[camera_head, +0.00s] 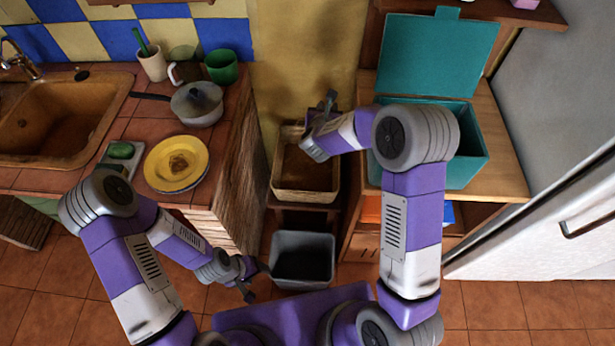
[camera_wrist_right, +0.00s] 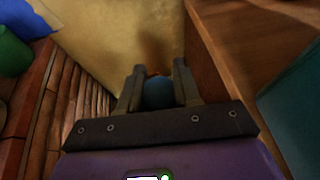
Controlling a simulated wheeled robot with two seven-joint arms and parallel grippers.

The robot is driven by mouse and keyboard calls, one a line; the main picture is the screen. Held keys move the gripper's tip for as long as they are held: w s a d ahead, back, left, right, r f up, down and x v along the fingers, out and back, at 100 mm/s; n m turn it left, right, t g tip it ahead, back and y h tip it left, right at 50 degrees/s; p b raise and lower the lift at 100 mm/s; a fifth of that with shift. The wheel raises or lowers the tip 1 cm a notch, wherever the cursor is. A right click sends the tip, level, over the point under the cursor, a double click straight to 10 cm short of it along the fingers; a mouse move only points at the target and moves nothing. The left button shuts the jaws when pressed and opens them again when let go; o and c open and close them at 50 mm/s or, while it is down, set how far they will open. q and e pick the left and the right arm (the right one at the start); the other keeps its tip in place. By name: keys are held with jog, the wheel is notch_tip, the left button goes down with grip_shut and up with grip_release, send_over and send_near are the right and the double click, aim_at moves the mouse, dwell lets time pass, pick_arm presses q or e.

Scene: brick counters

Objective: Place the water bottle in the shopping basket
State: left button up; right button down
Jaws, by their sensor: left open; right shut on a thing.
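My right gripper (camera_head: 326,106) is over the back edge of a brown basket-like container (camera_head: 305,194), which I take for the shopping basket. In the right wrist view my right gripper (camera_wrist_right: 157,70) is shut on a rounded blue thing (camera_wrist_right: 158,93), likely the water bottle. Only its blue end shows between the fingers; the rest is hidden. In the head view the arm and gripper cover most of it. My left gripper (camera_head: 252,282) is open and empty, low beside a grey bin.
The grey bin (camera_head: 302,260) stands below the brown container. A teal box (camera_head: 480,150) with its lid up is on the right counter. The tiled left counter holds a yellow plate (camera_head: 176,180), a pan (camera_head: 197,112) and cups. A white fridge (camera_head: 545,235) is at right.

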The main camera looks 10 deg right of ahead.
notch_tip(320, 180, down, 26)
jog(key=w+m+g+h+b, duration=0.2)
jog(key=w+m+h+b, duration=0.1)
jog(key=b, duration=0.8)
jog(key=shift+a+m+h, duration=0.45)
jog(key=shift+m+h, duration=0.05)
jog(key=shift+m, duration=0.1)
jog(key=c, duration=0.8)
grip_release()
jog(key=shift+s+f+g, duration=0.1)
jog(key=shift+f+g, duration=0.05)
jog(key=shift+g, duration=0.15)
